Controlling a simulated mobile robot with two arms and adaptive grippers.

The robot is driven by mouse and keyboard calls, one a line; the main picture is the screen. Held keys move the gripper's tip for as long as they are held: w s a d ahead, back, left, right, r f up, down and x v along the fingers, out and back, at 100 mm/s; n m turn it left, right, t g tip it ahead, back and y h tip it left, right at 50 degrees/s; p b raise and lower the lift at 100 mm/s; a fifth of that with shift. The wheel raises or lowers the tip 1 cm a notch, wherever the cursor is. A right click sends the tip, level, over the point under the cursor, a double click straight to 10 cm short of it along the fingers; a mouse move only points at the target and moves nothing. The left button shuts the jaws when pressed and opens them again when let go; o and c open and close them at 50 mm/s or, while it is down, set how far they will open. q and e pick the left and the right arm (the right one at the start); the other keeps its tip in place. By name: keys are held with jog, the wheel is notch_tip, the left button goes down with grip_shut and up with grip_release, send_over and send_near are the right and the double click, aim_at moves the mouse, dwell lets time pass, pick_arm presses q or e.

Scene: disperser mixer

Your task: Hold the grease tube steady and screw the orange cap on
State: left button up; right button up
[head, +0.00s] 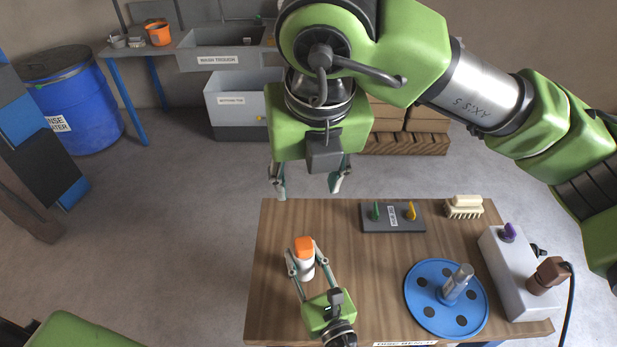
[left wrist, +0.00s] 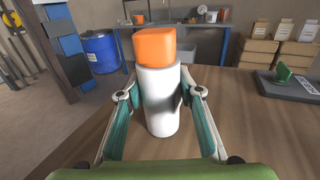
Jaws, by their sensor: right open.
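The grease tube (head: 306,270) is a white cylinder standing upright on the left part of the wooden table. The orange cap (head: 304,247) sits on top of it; I cannot tell how far it is threaded. In the left wrist view the cap (left wrist: 155,46) rests on the tube (left wrist: 159,105), slightly offset to the left. My left gripper (head: 308,264) has a finger on each side of the tube and is shut on it. My right gripper (head: 310,185) is open and empty, beyond the table's far edge, pointing down, farther back than the cap.
A grey panel (head: 378,225) with green and yellow pieces, a cream brush (head: 464,207), a blue disc (head: 418,303) bearing a clear tube, and a grey box (head: 500,270) occupy the table's right side. The table (head: 345,250) is bare between tube and disc.

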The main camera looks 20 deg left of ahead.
pick_arm(q)
jog(key=o, duration=0.5)
jog(key=shift+o, duration=0.2)
jog(key=shift+r, duration=0.1)
jog(key=v, duration=1.2)
jog(key=shift+d, duration=0.1)
